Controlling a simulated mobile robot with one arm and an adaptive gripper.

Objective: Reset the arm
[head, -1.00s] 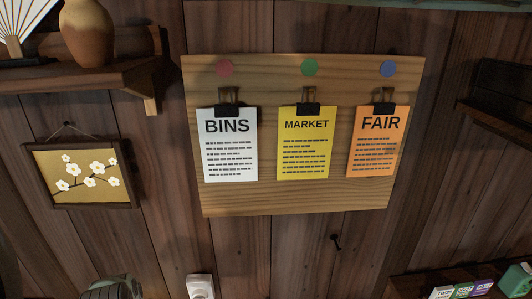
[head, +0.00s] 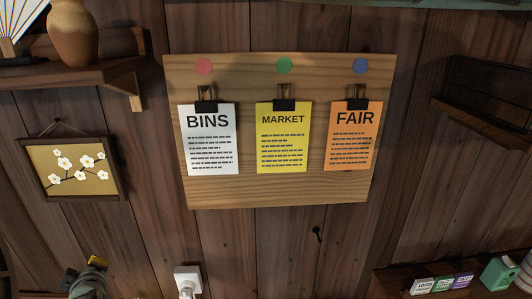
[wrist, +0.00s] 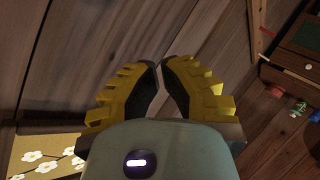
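My gripper (wrist: 159,68) shows in the wrist view, with two yellow, ribbed fingers and black pads. Its fingertips come together with only a thin sliver between them, and no object is held there. In the head view, part of my gripper (head: 84,270) shows at the bottom left edge, below the blossom picture (head: 72,168). The rest of my arm is out of that frame.
A wooden board (head: 280,192) on the wall holds a white BINS sheet (head: 210,150), a yellow MARKET sheet (head: 283,150) and an orange FAIR sheet (head: 350,145). A shelf with a vase (head: 73,32) is upper left. A white outlet (head: 187,282) and small boxes (head: 442,284) are low.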

